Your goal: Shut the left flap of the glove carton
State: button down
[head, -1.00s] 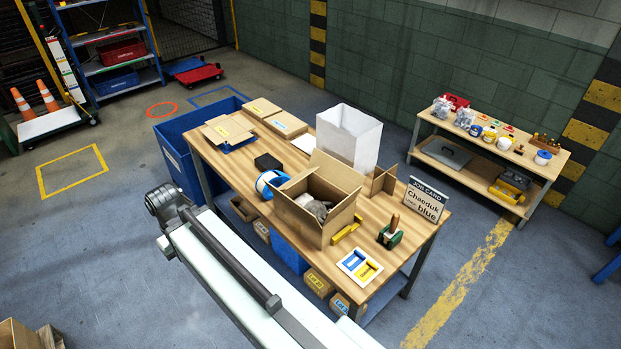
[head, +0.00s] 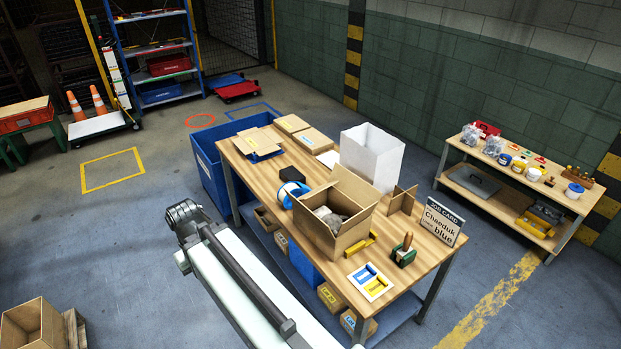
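The glove carton (head: 324,237) is an open brown box on the wooden workbench, with grey contents (head: 328,215) showing inside. One flap (head: 354,187) stands up at its back edge. A lighter strip of cardboard (head: 317,193) shows at its back left; I cannot tell surely whether this is the left flap or how far open it stands. My white arm runs up from the bottom of the view, left of the bench and apart from the carton. No gripper fingers show.
The workbench (head: 262,178) also holds a white bag (head: 371,155), a blue and white roll (head: 292,192), a job card (head: 440,222), a green-based tool (head: 403,252) and flat cartons (head: 303,138). A blue bin (head: 208,168) stands at its left end. The floor at left is mostly clear.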

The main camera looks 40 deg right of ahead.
aim_at(317, 191)
jog(key=u, duration=0.2)
jog(key=i, duration=1.2)
jog(key=u, duration=0.05)
